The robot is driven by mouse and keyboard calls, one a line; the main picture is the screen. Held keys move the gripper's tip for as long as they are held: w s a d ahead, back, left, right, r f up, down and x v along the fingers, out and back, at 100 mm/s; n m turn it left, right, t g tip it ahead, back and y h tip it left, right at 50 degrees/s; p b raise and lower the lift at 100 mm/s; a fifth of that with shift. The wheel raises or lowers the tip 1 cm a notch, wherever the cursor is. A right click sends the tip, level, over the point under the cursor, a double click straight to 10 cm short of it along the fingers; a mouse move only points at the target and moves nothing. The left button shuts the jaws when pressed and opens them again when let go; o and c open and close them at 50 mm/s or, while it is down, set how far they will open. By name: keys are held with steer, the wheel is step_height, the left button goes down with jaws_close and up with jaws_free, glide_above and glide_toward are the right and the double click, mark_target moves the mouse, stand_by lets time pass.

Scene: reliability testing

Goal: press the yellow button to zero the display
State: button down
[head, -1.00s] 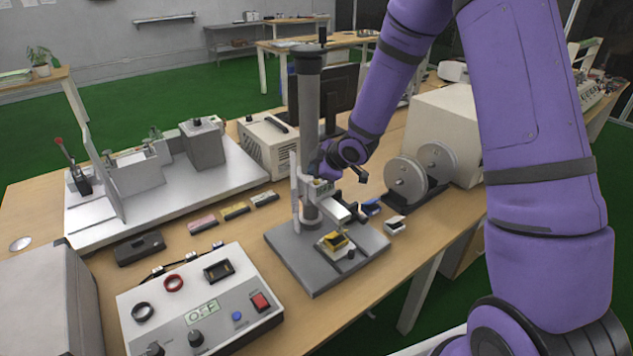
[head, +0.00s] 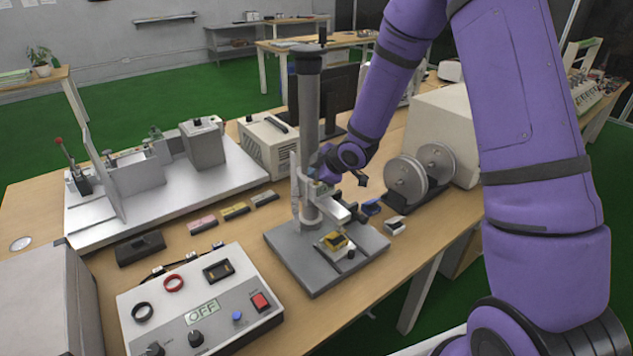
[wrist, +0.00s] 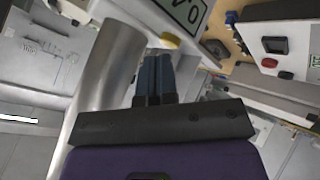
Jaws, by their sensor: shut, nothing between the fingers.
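A test stand with a thick grey column (head: 308,110) stands on the bench, with a small display unit (head: 318,189) on it. The wrist view shows the display (wrist: 187,12) upside down, partly cut off by the frame, with a "0" readable. The yellow button (wrist: 170,41) sits beside the display's edge. My gripper (wrist: 155,58) is shut and empty, its blue-grey fingertips just short of or at the button; I cannot tell whether they touch. In the head view my gripper is mostly hidden beside the column, and the button cannot be made out.
The metal column (wrist: 105,80) runs close along my gripper's left in the wrist view. A yellow-and-black part (head: 335,242) sits on the stand's base (head: 300,265). Two grey discs (head: 407,180) stand to the right. A control box (head: 205,300) reading "OFF" is front left.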

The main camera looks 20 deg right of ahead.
steer(key=shift+f, duration=0.25)
steer(key=shift+r, duration=0.15)
stand_by(0.4)
steer(key=shift+r, duration=0.65)
steer(key=shift+r, duration=2.5)
